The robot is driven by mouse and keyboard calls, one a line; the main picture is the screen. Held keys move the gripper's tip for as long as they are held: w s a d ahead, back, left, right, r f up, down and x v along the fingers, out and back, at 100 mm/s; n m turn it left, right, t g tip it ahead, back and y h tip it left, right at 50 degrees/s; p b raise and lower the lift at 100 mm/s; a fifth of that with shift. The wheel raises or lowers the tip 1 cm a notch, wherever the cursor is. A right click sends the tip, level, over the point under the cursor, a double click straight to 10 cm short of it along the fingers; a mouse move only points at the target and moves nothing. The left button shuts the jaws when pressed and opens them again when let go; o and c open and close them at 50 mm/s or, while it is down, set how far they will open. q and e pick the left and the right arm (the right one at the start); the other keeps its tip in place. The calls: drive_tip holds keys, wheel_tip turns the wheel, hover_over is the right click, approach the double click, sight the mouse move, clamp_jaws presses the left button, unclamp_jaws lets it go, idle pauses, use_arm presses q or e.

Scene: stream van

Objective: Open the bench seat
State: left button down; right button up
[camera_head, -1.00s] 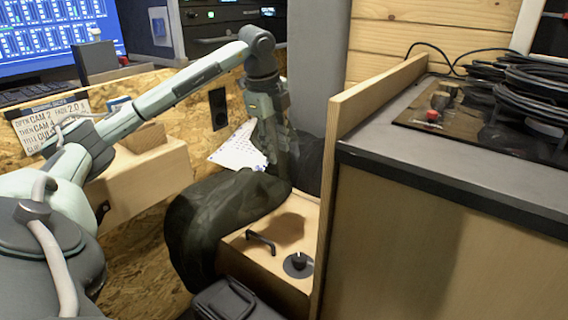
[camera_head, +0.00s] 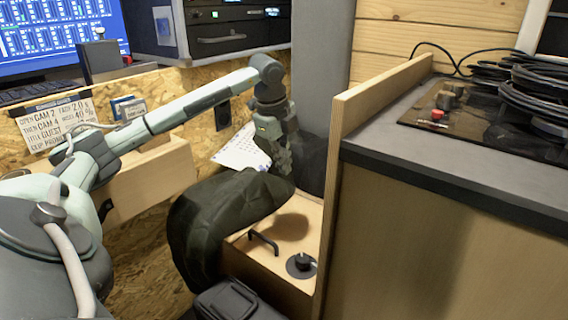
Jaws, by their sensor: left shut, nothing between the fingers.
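The bench seat (camera_head: 270,273) is a light wooden box low in the middle, against a wooden side panel. Its top looks closed. A black bar handle (camera_head: 263,241) and a round black knob or latch (camera_head: 301,264) sit on its top. A dark green bag or jacket (camera_head: 215,222) covers its left part. My left gripper (camera_head: 283,172) points down above the back of the seat, beyond the handle and near the dark cloth. It is shut and empty, and its tips are hard to make out. My right gripper is not in view.
A wooden partition (camera_head: 350,130) and grey-topped counter (camera_head: 465,178) with coiled cables (camera_head: 530,95) bound the seat on the right. A wooden ledge (camera_head: 150,180) and monitor (camera_head: 60,35) are at left. A black case (camera_head: 227,300) stands in front.

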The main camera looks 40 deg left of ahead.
use_arm(q)
drive_tip(key=c, duration=2.2)
unclamp_jaws()
drive_tip(key=o, duration=0.6)
drive_tip(key=v, duration=1.2)
drive_tip(key=shift+d, duration=0.1)
